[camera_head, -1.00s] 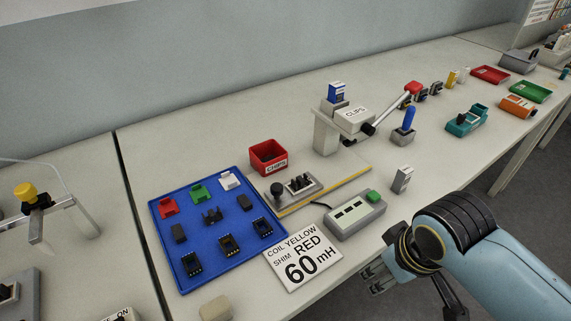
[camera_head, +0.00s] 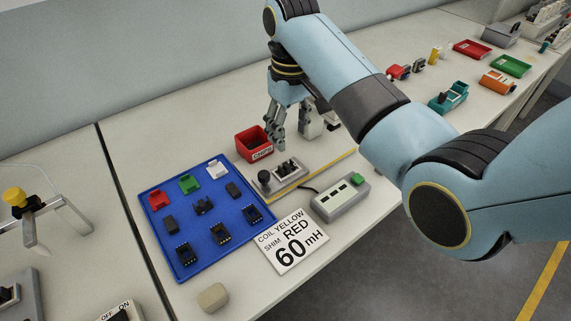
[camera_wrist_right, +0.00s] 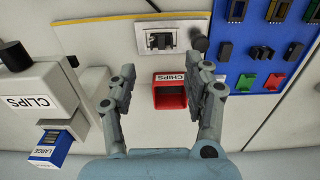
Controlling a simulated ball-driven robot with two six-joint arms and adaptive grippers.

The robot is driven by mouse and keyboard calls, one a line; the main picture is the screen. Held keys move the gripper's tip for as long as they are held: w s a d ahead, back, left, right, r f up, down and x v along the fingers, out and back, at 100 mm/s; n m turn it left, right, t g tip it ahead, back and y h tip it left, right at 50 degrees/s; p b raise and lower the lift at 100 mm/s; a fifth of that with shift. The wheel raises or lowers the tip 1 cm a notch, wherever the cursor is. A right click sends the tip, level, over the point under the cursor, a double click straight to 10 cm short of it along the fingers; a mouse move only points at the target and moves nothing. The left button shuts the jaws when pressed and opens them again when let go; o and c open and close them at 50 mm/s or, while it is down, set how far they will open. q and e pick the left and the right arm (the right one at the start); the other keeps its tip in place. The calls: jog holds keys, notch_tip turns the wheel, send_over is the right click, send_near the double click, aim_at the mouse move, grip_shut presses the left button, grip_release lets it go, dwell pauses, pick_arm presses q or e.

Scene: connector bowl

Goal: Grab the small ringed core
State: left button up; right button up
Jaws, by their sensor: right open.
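No piece in these frames can be told for sure as the small ringed core. The blue tray (camera_head: 204,252) holds several small black parts (camera_head: 186,254) and a red (camera_head: 158,201), a green (camera_head: 189,184) and a white (camera_head: 216,169) piece. The tray also shows in the right wrist view (camera_wrist_right: 258,25). My right gripper (camera_head: 274,140) is open and empty, pointing down beside the red CHIPS bin (camera_head: 252,144). In the right wrist view its fingers (camera_wrist_right: 165,70) spread to either side of this bin (camera_wrist_right: 170,92). My left gripper is not in view.
A fixture with black parts (camera_wrist_right: 160,38) sits near the bin. The white CLIPS holder (camera_wrist_right: 30,95) stands beside my right gripper, mostly hidden by my arm in the head view. A meter with a green button (camera_head: 340,197) and a COIL YELLOW sign (camera_head: 292,241) lie in front.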

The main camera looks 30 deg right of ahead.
send_over(287, 165)
notch_tip(287, 165, down, 4)
jog(key=shift+f, duration=0.15)
jog(key=f, duration=0.5)
jog(key=shift+a+f, duration=0.35)
jog(key=shift+f, duration=0.05)
jog(key=shift+c, duration=0.4)
jog(key=c, duration=0.9)
jog(key=shift+r, duration=0.15)
